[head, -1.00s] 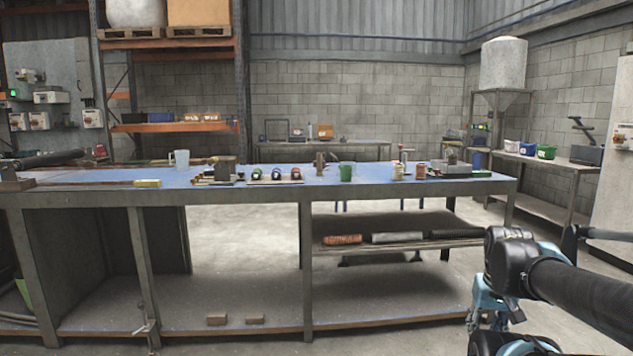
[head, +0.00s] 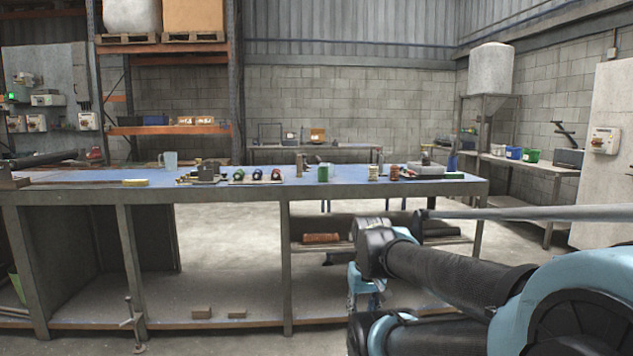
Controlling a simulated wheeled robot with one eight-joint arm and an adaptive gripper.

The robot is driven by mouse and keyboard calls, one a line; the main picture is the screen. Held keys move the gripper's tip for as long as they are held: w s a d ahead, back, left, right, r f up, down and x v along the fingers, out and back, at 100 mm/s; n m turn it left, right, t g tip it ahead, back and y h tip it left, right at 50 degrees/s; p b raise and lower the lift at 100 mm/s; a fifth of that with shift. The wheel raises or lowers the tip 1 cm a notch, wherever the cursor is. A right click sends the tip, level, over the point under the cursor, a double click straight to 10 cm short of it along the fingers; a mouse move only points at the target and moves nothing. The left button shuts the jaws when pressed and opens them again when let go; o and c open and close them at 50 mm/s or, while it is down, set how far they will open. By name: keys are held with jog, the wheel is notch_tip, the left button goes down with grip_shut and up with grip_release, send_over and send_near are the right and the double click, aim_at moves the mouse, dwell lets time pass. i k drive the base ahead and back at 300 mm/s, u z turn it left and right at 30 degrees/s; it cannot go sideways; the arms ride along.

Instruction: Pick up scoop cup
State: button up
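A pale grey-blue cup with a side handle (head: 168,159) stands upright towards the back left of the blue-topped workbench (head: 100,180). A small green cup (head: 323,173) stands right of the bench's middle. I cannot tell which of the two is the scoop cup. My arm reaches in from the lower right, in front of the bench's right part and apart from both cups. I cannot make out my gripper's fingers in this view.
Small tools and jars, including a reddish jar (head: 394,172), crowd the bench's middle and right. Dark rolls lie on the shelf below. A back table and a side bench with bins (head: 514,153) lie beyond.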

aim_at(322, 171)
jog(key=u, duration=0.05)
jog(key=i, duration=1)
jog(key=z, duration=0.05)
